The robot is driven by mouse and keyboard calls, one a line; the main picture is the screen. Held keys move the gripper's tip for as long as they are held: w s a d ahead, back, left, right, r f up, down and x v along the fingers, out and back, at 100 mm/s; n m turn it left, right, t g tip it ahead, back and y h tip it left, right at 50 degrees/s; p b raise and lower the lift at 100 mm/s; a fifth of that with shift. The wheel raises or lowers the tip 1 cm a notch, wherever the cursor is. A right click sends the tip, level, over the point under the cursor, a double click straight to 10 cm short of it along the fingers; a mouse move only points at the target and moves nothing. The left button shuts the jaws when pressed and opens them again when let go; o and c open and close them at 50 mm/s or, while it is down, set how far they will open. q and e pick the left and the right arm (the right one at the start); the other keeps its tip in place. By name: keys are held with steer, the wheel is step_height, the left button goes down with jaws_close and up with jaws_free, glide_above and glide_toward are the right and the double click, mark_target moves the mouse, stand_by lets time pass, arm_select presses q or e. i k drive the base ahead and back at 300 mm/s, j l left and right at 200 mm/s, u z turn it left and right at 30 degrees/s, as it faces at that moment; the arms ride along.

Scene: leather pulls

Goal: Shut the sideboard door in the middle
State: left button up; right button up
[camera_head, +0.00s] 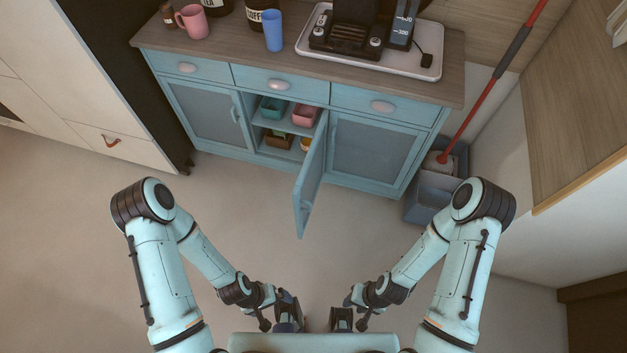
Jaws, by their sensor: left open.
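The blue sideboard (216,132) stands ahead of me, with two side doors that look shut. Its middle door (311,182) stands wide open, swung out toward me from the right side of the middle compartment. The open compartment (285,133) shows green, pink and brown containers on its shelves. My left gripper (287,318) is open and low in the view, nearer to me than the door's free edge and touching nothing I can see. My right gripper (343,319) is beside it, also apart from the door; its fingers are too small and dark to read.
On the sideboard top stand a pink mug (193,22), a blue cup (273,31) and a white tray (380,60) with a dark appliance. A mop (493,85) leans in a grey bucket (431,188) at the right. The floor before the door is clear.

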mark_target(308, 179)
steer(key=i+l+u, duration=0.45)
steer(key=l, duration=0.25)
steer(key=k+l+z, duration=0.15)
steer(key=l+z, duration=0.15)
steer(key=l, duration=0.2)
steer(key=i, duration=0.1)
steer(key=j+u, duration=0.05)
